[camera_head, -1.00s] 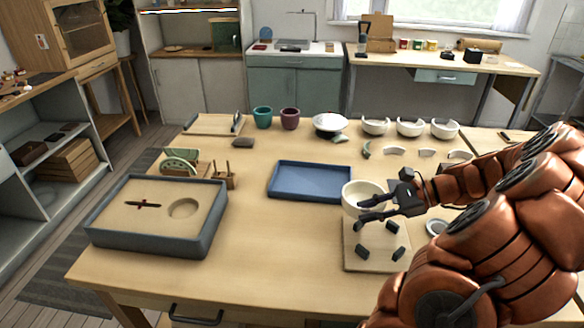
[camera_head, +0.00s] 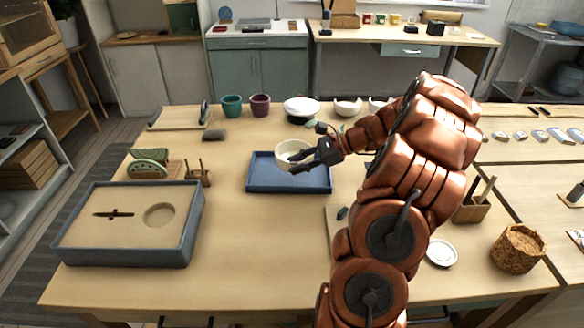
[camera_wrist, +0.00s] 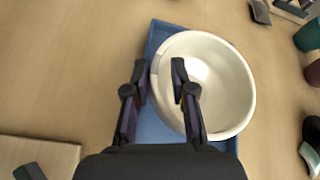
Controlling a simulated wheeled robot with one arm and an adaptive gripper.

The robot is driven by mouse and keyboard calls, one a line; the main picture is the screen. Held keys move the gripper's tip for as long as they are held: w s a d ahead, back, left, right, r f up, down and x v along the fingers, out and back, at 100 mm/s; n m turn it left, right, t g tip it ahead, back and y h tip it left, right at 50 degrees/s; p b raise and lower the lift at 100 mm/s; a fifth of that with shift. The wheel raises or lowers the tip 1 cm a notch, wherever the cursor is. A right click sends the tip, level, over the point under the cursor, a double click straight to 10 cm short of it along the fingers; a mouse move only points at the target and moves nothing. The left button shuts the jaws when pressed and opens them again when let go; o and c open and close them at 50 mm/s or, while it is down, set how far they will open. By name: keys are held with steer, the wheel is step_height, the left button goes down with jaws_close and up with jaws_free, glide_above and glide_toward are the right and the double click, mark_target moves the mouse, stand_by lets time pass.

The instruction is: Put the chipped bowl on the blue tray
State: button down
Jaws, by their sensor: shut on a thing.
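The cream bowl (camera_head: 290,150) is upright in my gripper (camera_head: 300,158). My gripper is shut on its near rim, one finger inside and one outside, as the bowl in the wrist view (camera_wrist: 225,90) shows. I cannot make out a chip on it. The blue tray (camera_head: 285,187) lies below the bowl. The bowl overlaps the tray's back middle in the head view and covers much of the tray in the wrist view (camera_wrist: 153,130). I cannot tell whether the bowl touches the tray. Nothing else shows on the tray.
A sand-filled grey box (camera_head: 185,235) stands at the left. A board with dark blocks is partly hidden by my arm.

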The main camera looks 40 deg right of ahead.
steer(key=shift+w, duration=0.8)
steer(key=shift+w+f+p, duration=0.2)
steer(key=shift+f, duration=0.75)
steer(key=shift+w+f+p, duration=0.2)
steer(key=shift+f, duration=0.7)
steer(key=c, duration=1)
jaws_free()
steer(key=shift+o, duration=0.2)
steer(key=shift+d, duration=0.1)
